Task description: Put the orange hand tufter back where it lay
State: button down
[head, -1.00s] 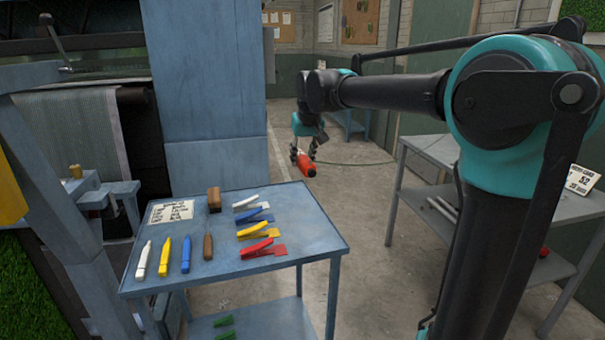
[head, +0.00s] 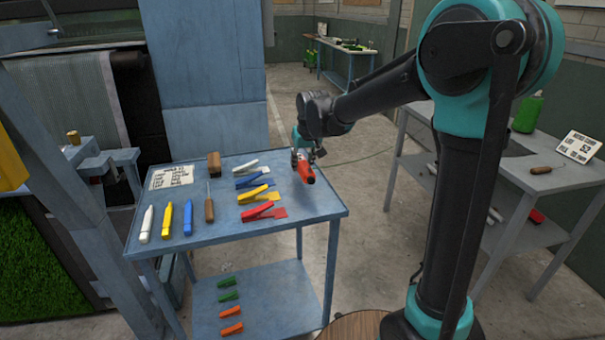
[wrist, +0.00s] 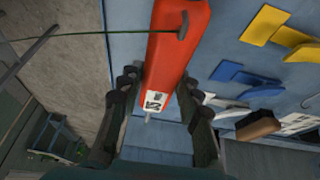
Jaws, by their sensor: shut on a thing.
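The orange-red hand tufter (head: 307,173) is in my gripper (head: 304,155), which is shut around its body. In the head view it appears above the back right edge of the blue table (head: 312,208); its height is hard to judge. In the wrist view the tufter (wrist: 178,42) lies between the two dark fingers of my gripper (wrist: 160,88), with a white label and a thin metal tip showing. Blue tabletop lies below it and to its right there, with floor at the left.
White, blue, yellow and red clips (head: 263,213), several markers (head: 167,218), a wooden-handled awl (head: 209,209), a brown block (head: 214,164) and a card (head: 171,177) lie on the tabletop. Its right end looks clear. The lower shelf (head: 280,300) holds green and orange clips. A grey bench (head: 520,182) stands right.

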jog(key=shift+f, duration=2)
jog(key=shift+f, duration=0.15)
jog(key=c, duration=1.1)
grip_release()
jog(key=shift+o, duration=0.2)
jog(key=v, duration=1.2)
jog(key=shift+s, duration=0.15)
